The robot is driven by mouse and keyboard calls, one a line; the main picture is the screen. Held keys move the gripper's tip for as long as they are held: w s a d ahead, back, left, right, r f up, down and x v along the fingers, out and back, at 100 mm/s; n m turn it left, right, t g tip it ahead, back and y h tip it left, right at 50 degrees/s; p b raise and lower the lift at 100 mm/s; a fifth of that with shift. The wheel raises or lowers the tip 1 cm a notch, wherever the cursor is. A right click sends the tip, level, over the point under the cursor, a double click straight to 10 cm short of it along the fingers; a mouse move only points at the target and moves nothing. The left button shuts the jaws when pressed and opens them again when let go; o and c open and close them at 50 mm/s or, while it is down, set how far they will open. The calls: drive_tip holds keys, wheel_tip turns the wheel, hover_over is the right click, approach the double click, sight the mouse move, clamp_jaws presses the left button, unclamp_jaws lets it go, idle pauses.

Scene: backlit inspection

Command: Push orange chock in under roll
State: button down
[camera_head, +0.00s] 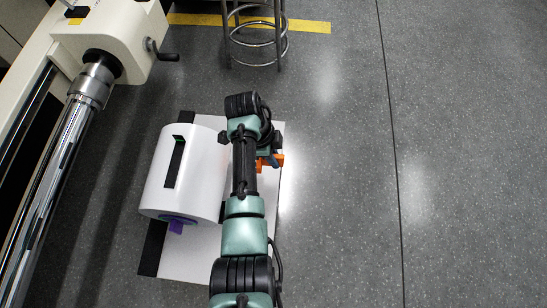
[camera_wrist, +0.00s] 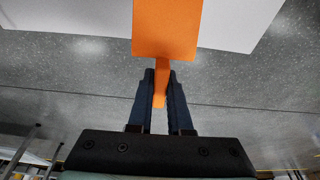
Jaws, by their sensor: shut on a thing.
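The white roll (camera_head: 187,172) lies on a white sheet with black edging (camera_head: 190,262) on the floor. It has a black mark on top and a purple core at its near end. The orange chock (camera_head: 278,160) is at the right side of the roll, partly hidden by my arm. In the wrist view the chock (camera_wrist: 165,28) shows as a broad orange block with a narrow tab. My gripper (camera_wrist: 161,88) is shut on that tab, with a dark finger on each side. Whether the chock touches the roll is hidden.
A machine with a white housing (camera_head: 110,40), a crank handle and a long shiny shaft (camera_head: 50,190) stands at the left. A metal stool (camera_head: 258,40) stands at the top by a yellow floor stripe (camera_head: 310,26). The floor at the right is clear.

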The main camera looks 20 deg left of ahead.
drive_tip(key=shift+a, duration=0.1)
idle(0.4)
drive_tip(key=shift+f, duration=0.2)
wheel_tip(320, 180, down, 8)
drive_tip(key=b, duration=0.6)
drive_tip(key=shift+f, duration=0.2)
drive_tip(key=shift+s+a+b, duration=0.1)
drive_tip(key=shift+a+b, duration=0.2)
drive_tip(key=shift+a, duration=0.2)
drive_tip(key=c, duration=0.8)
unclamp_jaws()
drive_tip(key=shift+o, duration=0.2)
drive_tip(key=p+v, duration=0.8)
drive_tip(key=v, duration=0.5)
